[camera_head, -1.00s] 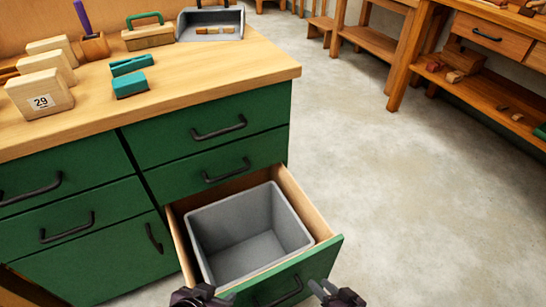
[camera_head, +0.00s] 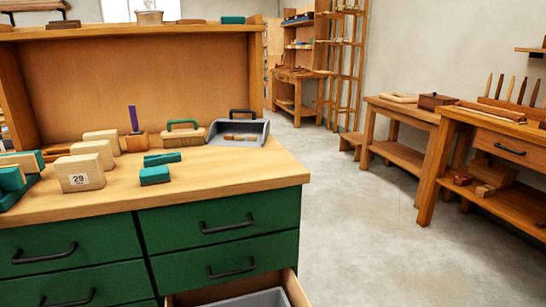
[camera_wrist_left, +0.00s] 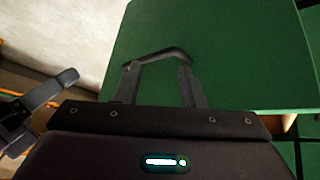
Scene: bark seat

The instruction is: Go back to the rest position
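Neither gripper shows in the head view now. In the left wrist view my left gripper (camera_wrist_left: 157,78) has its two fingers well apart, with nothing seen held between them. A black drawer handle (camera_wrist_left: 155,54) on a green front (camera_wrist_left: 225,50) shows just beyond the fingertips; I cannot tell whether they touch it. Part of my other gripper (camera_wrist_left: 42,103) shows at the left edge of that view, and its opening is unclear. In the head view the open drawer (camera_head: 293,288) holds a grey bin (camera_head: 255,299), both cut off by the bottom edge.
The green cabinet's wooden top (camera_head: 215,180) carries blocks (camera_head: 80,172), a teal block (camera_head: 155,175), a green-handled brush (camera_head: 182,134) and a grey dustpan (camera_head: 250,131). Open floor (camera_head: 360,220) lies to the right, before wooden workbenches (camera_head: 490,200).

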